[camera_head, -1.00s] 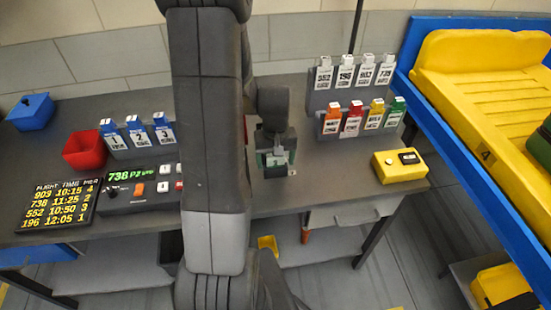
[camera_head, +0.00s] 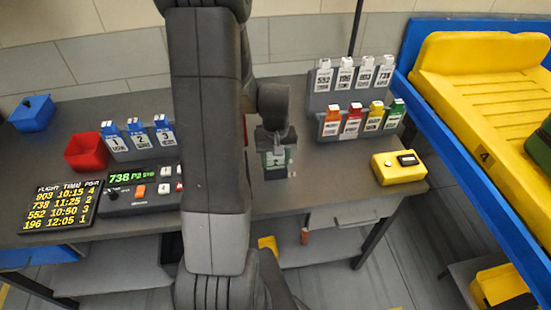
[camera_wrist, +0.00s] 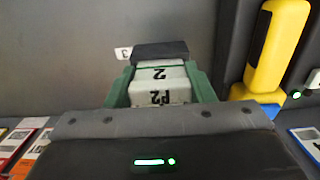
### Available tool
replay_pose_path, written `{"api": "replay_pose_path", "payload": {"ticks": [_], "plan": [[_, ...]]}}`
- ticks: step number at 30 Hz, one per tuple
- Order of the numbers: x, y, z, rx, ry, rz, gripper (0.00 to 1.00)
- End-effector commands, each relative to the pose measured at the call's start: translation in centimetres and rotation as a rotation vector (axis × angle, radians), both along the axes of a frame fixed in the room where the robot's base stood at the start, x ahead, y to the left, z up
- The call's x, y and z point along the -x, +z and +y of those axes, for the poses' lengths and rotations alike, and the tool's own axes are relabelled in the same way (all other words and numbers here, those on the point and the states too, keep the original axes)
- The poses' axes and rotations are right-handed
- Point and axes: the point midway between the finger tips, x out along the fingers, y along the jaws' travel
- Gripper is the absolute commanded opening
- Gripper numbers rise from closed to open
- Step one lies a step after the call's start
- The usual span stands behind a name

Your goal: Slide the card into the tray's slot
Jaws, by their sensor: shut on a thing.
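My gripper (camera_head: 277,160) is over the grey desk, right of the control box. In the wrist view its green fingers (camera_wrist: 161,88) are shut on a white piece (camera_wrist: 158,88) marked "2" and "P2". A dark block (camera_wrist: 160,50) sits at the far end of the white piece. I cannot tell whether this piece is the card itself. The yellow tray (camera_head: 480,85), marked 4, lies on the blue conveyor (camera_head: 440,128) at the right, well away from my gripper. I cannot make out a slot.
White-topped cards (camera_head: 346,72) and coloured cards (camera_head: 353,122) stand in racks at the back. Blue-topped cards (camera_head: 137,132), a red bin (camera_head: 86,152) and a control box (camera_head: 140,190) are left. A yellow box (camera_head: 398,168) is right.

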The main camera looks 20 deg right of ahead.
Motion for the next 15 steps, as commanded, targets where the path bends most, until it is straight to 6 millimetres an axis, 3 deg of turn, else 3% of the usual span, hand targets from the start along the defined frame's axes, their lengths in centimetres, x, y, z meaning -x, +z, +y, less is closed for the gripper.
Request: {"api": "replay_pose_path", "payload": {"ticks": [15], "plan": [[0.0, 1.7, 0.0, 0.0, 0.0, 0.0, 0.27]]}}
